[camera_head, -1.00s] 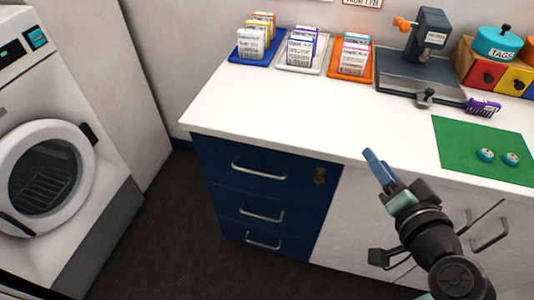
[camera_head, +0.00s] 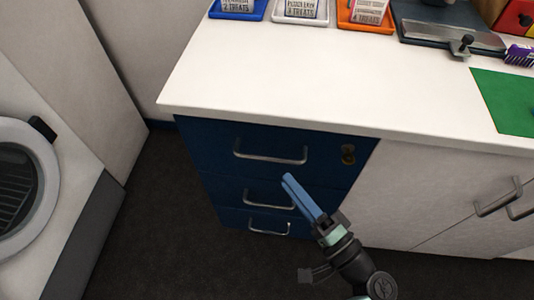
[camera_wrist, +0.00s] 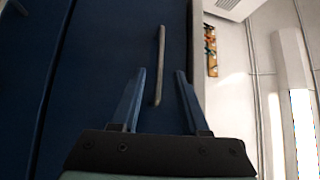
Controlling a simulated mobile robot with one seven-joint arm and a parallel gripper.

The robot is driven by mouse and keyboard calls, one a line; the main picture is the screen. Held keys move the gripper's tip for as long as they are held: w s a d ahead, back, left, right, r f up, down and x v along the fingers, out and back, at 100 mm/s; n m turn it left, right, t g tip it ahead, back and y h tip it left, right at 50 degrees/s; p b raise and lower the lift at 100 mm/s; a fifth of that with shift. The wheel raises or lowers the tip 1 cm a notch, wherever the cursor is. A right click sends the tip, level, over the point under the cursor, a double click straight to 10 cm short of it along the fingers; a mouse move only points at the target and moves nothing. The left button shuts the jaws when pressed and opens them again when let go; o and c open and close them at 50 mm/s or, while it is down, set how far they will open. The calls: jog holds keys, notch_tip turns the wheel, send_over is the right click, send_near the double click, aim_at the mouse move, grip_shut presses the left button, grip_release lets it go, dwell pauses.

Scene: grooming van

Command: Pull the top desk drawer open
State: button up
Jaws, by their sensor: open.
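The top desk drawer (camera_head: 220,148) is the uppermost of three dark blue drawers under the white worktop, and its front looks flush with the desk. Its silver bar handle (camera_head: 270,155) runs across the middle, with a brass lock to the right. My gripper (camera_head: 288,179) is in front of the drawers, just below and right of the top handle's middle in the head view. In the wrist view a bar handle (camera_wrist: 159,65) stands ahead, its near end between my open fingers (camera_wrist: 160,72). The fingers hold nothing, and I cannot tell how far off the handle is.
The middle handle (camera_head: 268,199) and bottom handle (camera_head: 268,228) sit below. The white worktop (camera_head: 270,80) overhangs the drawers. White cupboard doors with handles (camera_head: 497,198) are to the right. A washing machine (camera_head: 45,210) stands left, with dark floor between.

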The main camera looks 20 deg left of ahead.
aim_at(269, 158)
jog(key=x, duration=0.8)
jog(key=shift+c, duration=0.3)
grip_shut()
dwell(1.0)
